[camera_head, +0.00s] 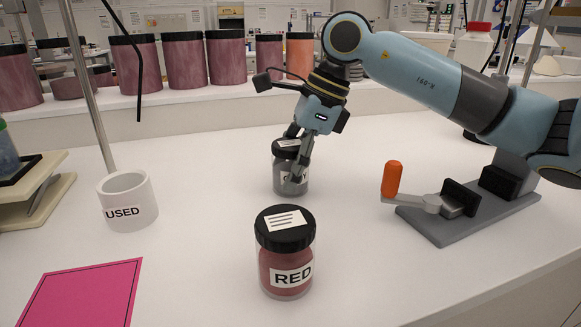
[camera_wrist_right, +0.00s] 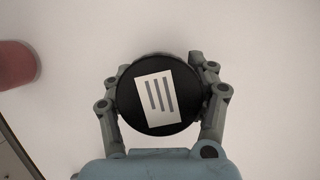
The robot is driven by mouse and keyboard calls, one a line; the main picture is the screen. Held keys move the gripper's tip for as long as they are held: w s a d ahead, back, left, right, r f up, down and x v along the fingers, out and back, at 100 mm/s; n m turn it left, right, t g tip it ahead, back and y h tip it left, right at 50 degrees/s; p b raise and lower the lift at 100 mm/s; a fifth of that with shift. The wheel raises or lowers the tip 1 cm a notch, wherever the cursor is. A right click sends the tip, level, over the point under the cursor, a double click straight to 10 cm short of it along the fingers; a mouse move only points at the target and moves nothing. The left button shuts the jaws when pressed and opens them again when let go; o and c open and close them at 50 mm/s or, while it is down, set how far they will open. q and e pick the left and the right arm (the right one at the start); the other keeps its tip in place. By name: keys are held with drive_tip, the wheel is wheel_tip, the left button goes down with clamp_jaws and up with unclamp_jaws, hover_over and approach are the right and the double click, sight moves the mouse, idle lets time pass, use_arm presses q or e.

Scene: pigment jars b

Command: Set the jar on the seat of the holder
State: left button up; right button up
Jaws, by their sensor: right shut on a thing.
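A clear jar of grey pigment (camera_head: 284,188) with a black lid stands upright on or just above the white bench; I cannot tell which. My right gripper (camera_head: 297,160) is shut around it from above. In the right wrist view its round black lid (camera_wrist_right: 158,96) sits between the fingers. Its front label is partly hidden by a finger. A second jar, labelled RED (camera_head: 286,262), stands nearer me. My left gripper is not in view.
A white cup labelled USED (camera_head: 128,202) stands at left beside a metal rod. A pink sheet (camera_head: 82,292) lies front left. Large lidded jars (camera_head: 183,60) line the back shelf. The bench between the grey jar and the holder is clear.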

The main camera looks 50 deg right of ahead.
drive_tip(key=o, duration=1.2)
drive_tip(key=shift+o, duration=0.2)
